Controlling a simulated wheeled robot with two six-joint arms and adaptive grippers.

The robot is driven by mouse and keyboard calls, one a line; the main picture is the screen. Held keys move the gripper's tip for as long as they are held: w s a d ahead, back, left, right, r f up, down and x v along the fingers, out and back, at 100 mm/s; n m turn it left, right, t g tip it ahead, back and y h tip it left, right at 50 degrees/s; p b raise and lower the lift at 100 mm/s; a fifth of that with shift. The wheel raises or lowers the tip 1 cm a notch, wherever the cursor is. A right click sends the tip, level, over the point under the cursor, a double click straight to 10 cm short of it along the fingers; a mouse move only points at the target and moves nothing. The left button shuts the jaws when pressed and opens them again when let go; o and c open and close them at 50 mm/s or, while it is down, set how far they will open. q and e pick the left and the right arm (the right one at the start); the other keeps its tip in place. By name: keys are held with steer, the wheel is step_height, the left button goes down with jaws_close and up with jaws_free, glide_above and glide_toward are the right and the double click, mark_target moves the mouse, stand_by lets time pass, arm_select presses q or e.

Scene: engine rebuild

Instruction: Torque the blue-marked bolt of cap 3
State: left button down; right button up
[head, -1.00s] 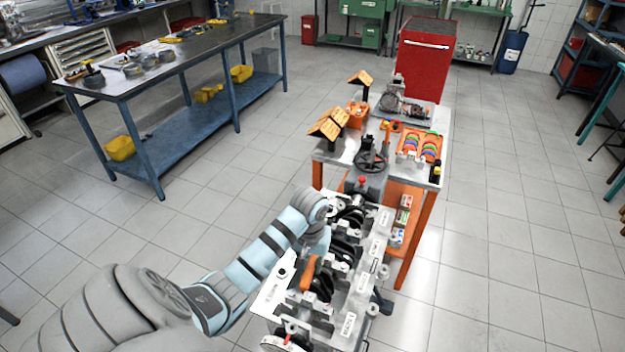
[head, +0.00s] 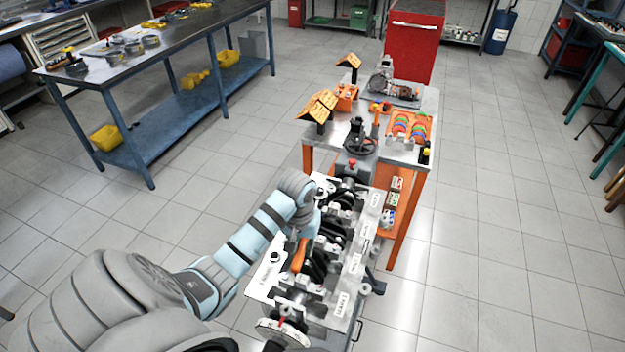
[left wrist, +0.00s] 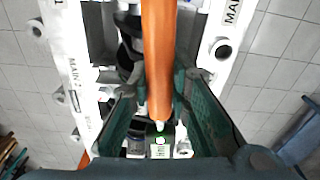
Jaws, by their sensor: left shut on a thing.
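My left gripper (left wrist: 158,100) is shut on the orange handle of a tool (left wrist: 158,50), with one dark green finger on each side. In the head view the orange handle (head: 299,255) stands tilted over the engine block (head: 340,300), and my arm partly hides the gripper (head: 304,232). In the left wrist view the tool's narrow pale tip is close to a green-marked spot (left wrist: 160,141) on the block; I cannot tell if they touch. My right gripper is not in view.
A blue-legged workbench (head: 150,75) is at the left, a red cabinet (head: 413,45) at the back.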

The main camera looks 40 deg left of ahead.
arm_select(q)
steer(key=shift+w+d+r, duration=0.1)
steer(key=shift+w, duration=0.1)
steer(key=shift+w+d+n, duration=0.45)
steer(key=shift+d+n, duration=0.1)
steer(key=shift+d, duration=0.2)
steer(key=shift+w+d+n, duration=0.4)
steer(key=shift+d+n, duration=0.15)
steer(key=shift+d, duration=0.15)
stand_by(0.4)
